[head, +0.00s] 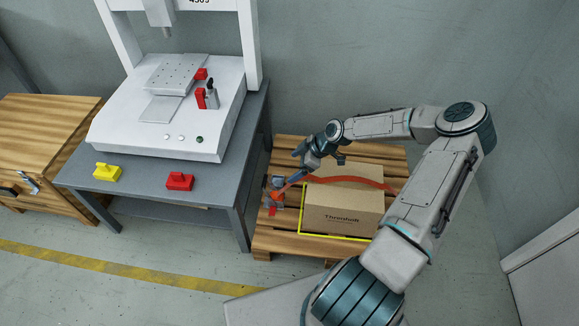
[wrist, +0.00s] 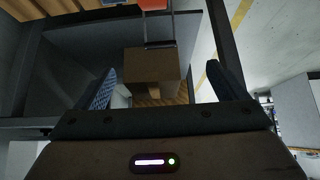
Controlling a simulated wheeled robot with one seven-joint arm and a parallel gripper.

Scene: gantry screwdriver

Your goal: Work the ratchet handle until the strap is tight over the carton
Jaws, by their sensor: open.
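The brown carton (head: 343,206) sits on a wooden pallet (head: 285,243). An orange-red strap (head: 352,181) runs over its top in a curve; whether it touches the top all along is unclear. The ratchet (head: 277,184), small and grey with orange-red parts, is at the pallet's left side, beside the carton. My gripper (head: 308,160) is above and to the right of the ratchet, near the strap's left end. In the wrist view my gripper (wrist: 162,88) has its two fingers wide apart. A brown block and a thin metal frame show beyond them; whether these belong to the ratchet is unclear.
A grey table (head: 140,189) with a white gantry machine (head: 165,130) stands left of the pallet. A yellow block (head: 107,172) and a red block (head: 180,181) lie on its front edge. A wooden crate (head: 40,125) is farther left. The wall is close behind the pallet.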

